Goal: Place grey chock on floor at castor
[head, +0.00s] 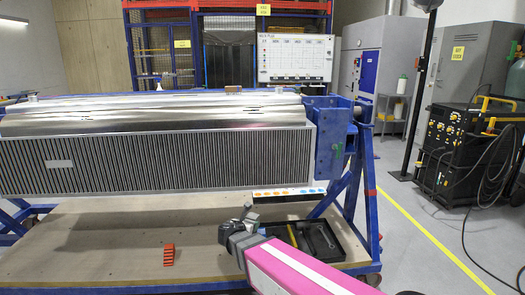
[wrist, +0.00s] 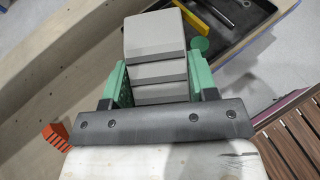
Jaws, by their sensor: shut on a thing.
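The grey chock (wrist: 154,40) is a stepped block. It is held between the green finger pads of my gripper (wrist: 155,82) in the wrist view. In the head view my gripper (head: 241,228) is over the jig's wooden deck, at the left side of a black tray, with the grey chock (head: 251,215) small at its tip. A dark castor (head: 373,279) shows at the lower right of the blue frame, partly cut off by its shadowed corner. The floor (head: 415,250) is grey on the right.
An orange stepped chock (head: 169,255) stands on the wooden deck (head: 110,250), left of my gripper. The black tray (head: 348,241) holds tools. The blue frame (head: 365,200) and finned core (head: 150,165) stand behind. The floor right of the frame is clear up to a yellow line (head: 430,237).

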